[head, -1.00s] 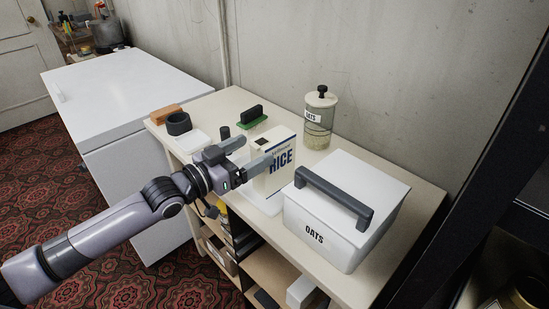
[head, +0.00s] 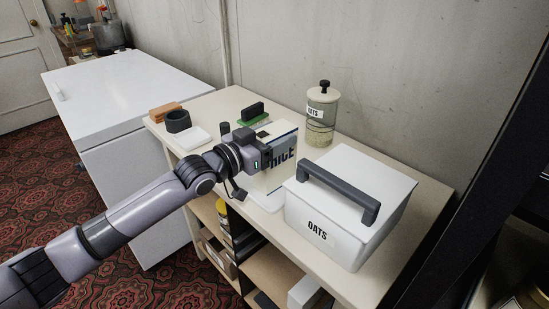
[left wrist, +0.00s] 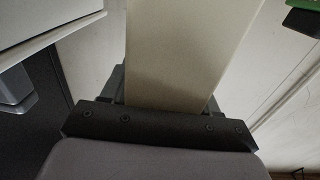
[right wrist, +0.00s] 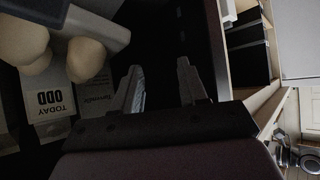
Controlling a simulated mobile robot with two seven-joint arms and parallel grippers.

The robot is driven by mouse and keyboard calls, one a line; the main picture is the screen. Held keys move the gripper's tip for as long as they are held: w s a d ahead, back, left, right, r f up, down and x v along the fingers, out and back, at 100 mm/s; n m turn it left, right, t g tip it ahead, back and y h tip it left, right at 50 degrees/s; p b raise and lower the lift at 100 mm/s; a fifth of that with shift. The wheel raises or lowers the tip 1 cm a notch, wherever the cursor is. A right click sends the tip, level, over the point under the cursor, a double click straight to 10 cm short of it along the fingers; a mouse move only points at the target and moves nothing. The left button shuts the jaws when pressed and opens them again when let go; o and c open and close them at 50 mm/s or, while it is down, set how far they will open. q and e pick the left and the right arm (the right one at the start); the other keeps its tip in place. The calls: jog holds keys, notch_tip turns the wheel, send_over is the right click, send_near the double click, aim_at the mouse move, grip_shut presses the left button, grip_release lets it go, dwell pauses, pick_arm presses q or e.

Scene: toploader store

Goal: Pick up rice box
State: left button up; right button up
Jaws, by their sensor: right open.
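The rice box (head: 278,178) is a white carton with dark "RICE" lettering. It stands upright on the cream shelf top (head: 225,100), and my gripper covers part of its front. My left gripper (head: 267,157) is at the upper part of the box. In the left wrist view the box (left wrist: 185,45) lies between the fingers of the left gripper (left wrist: 167,95), one at each side and close to it. Whether they press on it I cannot tell. My right gripper (right wrist: 158,85) is open and empty in its wrist view, away from the box.
A white oats container (head: 335,240) with a dark handle stands just right of the box. A glass oats jar (head: 320,118) stands behind.

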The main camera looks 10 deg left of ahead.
pick_arm(q)
grip_shut()
jog(key=shift+r, duration=0.15)
